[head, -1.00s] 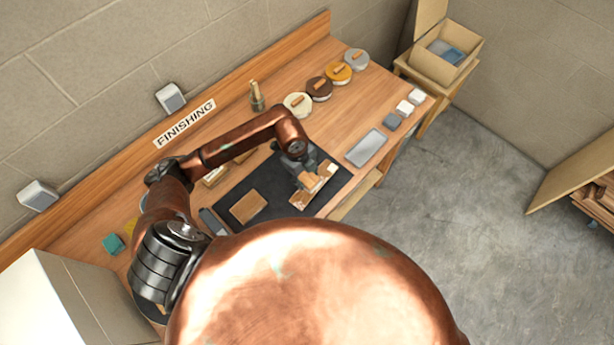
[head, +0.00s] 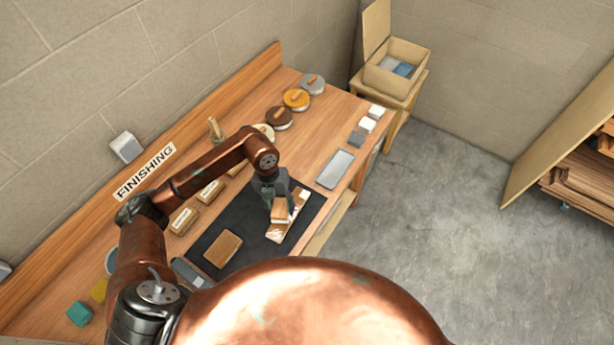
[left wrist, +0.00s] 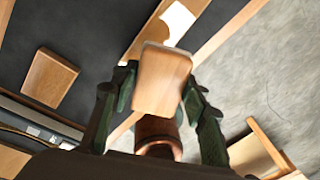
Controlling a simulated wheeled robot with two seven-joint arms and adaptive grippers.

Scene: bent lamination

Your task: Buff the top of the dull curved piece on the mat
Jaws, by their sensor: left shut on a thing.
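My left gripper (head: 279,206) is shut on a wooden block (head: 280,214), over the right part of the dark mat (head: 210,240). In the left wrist view the block (left wrist: 162,78) sits between the green fingers (left wrist: 155,95). Under and beside it lies a long light-wood piece (head: 276,236) with bright shiny patches, partly hidden by the block. I cannot tell whether block and piece touch. A plain dull brown piece (head: 223,249) lies apart on the mat's left part; it also shows in the left wrist view (left wrist: 48,78). My right gripper is not in view.
A grey tray (head: 335,169) lies right of the mat. Round tins in grey (head: 312,84), orange (head: 296,98) and brown (head: 279,118) line the back. Small blocks (head: 367,124) sit at the right edge. An open box (head: 397,67) stands beyond.

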